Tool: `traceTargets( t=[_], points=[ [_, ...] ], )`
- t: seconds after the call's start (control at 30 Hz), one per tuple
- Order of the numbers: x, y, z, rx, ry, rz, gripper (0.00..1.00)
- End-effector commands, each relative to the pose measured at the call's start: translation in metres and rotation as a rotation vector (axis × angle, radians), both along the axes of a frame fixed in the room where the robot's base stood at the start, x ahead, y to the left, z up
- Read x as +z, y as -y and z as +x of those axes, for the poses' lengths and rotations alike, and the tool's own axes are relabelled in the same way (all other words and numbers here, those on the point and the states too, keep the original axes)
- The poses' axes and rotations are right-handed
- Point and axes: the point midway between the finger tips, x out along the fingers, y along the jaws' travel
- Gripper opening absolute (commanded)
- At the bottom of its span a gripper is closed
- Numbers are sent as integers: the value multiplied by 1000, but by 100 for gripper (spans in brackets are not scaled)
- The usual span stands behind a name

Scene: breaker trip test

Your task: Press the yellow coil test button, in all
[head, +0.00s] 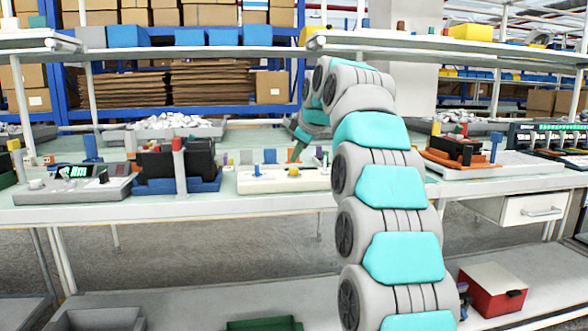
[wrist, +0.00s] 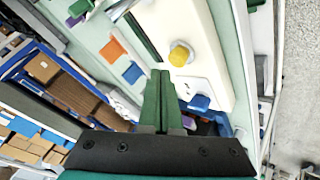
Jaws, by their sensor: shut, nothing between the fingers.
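The yellow button (wrist: 180,54) stands up from a long white panel (wrist: 212,62) in the wrist view. In the head view the yellow button (head: 293,172) is small, on top of the white panel (head: 283,182) on the bench. My gripper (wrist: 160,73) is shut and empty, its green fingers together. In the wrist view its tips appear just below and left of the yellow button; I cannot tell whether they touch it. In the head view my gripper (head: 296,153) appears above the panel, close to the button and partly hidden by my arm.
A blue knob (wrist: 199,102) is on the same panel, also seen in the head view (head: 257,170). A blue tray (head: 178,187) with black units stands left, an orange tray (head: 452,160) right. Orange (wrist: 114,49) and blue (wrist: 133,73) pieces lie beside the panel.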

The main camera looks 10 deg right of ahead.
Motion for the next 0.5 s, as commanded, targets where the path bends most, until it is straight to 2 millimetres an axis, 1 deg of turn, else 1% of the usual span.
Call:
traceTargets(
  t=[0.03,0.2,0.5],
  points=[
    [6,0,0,-1,1,0,0],
    [22,0,0,0,1,0,0],
    [46,0,0,1,-4,0,0]
  ],
)
